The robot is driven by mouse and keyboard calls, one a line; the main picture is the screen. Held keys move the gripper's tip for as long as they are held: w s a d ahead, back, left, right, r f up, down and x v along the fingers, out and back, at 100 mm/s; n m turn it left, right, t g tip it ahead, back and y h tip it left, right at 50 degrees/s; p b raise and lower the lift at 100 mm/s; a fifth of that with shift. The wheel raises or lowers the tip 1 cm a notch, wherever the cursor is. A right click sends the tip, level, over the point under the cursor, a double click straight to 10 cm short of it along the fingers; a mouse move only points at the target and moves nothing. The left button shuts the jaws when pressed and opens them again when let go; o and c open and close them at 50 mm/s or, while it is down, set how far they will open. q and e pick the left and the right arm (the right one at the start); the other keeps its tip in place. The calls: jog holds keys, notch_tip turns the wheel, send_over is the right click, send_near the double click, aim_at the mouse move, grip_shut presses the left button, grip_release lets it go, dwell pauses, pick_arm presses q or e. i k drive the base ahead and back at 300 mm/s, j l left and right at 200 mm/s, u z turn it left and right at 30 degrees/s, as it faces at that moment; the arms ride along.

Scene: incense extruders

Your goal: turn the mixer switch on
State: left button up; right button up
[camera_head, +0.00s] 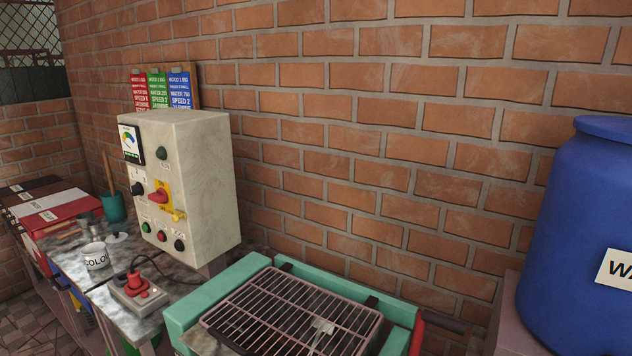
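A beige control box (190,187) stands on the bench against the brick wall. Its front carries a round gauge (131,144), a dark knob (137,189), and a red rotary handle (158,196) on a yellow plate. Below these are a green button (146,227), a red button (162,236) and a dark button (180,245). A small grey box with a red knob (137,283) and a cable sits on the bench in front. I cannot tell which control is the mixer switch. Neither of my grippers shows.
A green-framed machine with a metal grate (290,315) fills the bottom middle. A blue barrel (585,235) stands at the right. Coloured signs (160,90) hang above the control box.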

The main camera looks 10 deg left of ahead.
aim_at(160, 196)
jog(key=u, duration=1.3)
jog(key=i+j+z, duration=0.1)
jog(key=j, duration=0.25)
jog(key=i+j, duration=0.25)
jog(key=i+j+z, duration=0.15)
jog(key=j, duration=0.25)
jog(key=i+j+z, duration=0.1)
jog(key=j, duration=0.25)
jog(key=i+j+z, duration=0.1)
jog(key=j, duration=0.3)
jog(key=i, duration=0.1)
